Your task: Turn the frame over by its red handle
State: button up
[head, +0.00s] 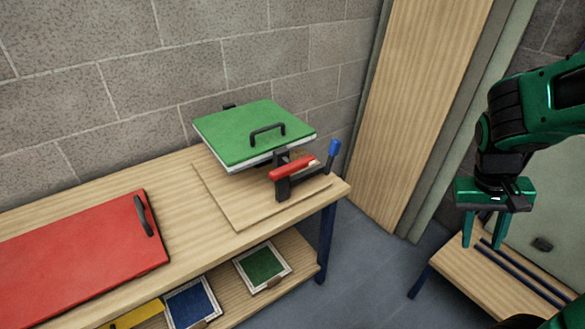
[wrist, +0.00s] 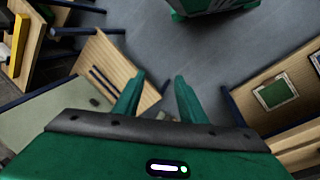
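The frame holds a green panel (head: 250,135) with a pale edge and a black pull handle on its upper face. It lies nearly flat, raised above a thin wooden base board (head: 245,217) on the bench. The red handle (head: 292,168) sits at the near right side of the frame, on a black bracket. My gripper (head: 485,243) is well to the right of the bench, pointing down, with its two green fingers apart and nothing between them. The wrist view also shows my open gripper (wrist: 159,82); the red handle is not visible there.
A blue-tipped lever (head: 334,148) stands upright right of the red handle. A red board (head: 75,250) with a black handle lies on the bench's left. The lower shelf holds framed green (head: 262,267), blue (head: 192,300) and yellow panels. A low slatted wooden stand (head: 480,280) is below my gripper.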

jog(key=w+a+f+n+t+h, duration=0.3)
jog(key=w+a+n+h, duration=0.1)
jog(key=w+a, duration=0.35)
jog(key=w+a+f+n+t+h, duration=0.2)
jog(key=w+a+n+t+h, duration=0.15)
jog(key=w+a, duration=0.35)
jog(key=n+t+y, duration=0.7)
jog(key=n+t, duration=0.5)
send_near(291, 173)
jog(key=w, duration=0.4)
jog(key=w+d, duration=0.1)
jog(key=w, duration=0.3)
jog(key=w+d, duration=0.1)
jog(key=w, duration=0.2)
jog(key=shift+w+d, duration=0.25)
jog(key=shift+w, duration=0.15)
grip_shut()
jog(key=shift+a, duration=0.15)
jog(key=shift+s, duration=0.1)
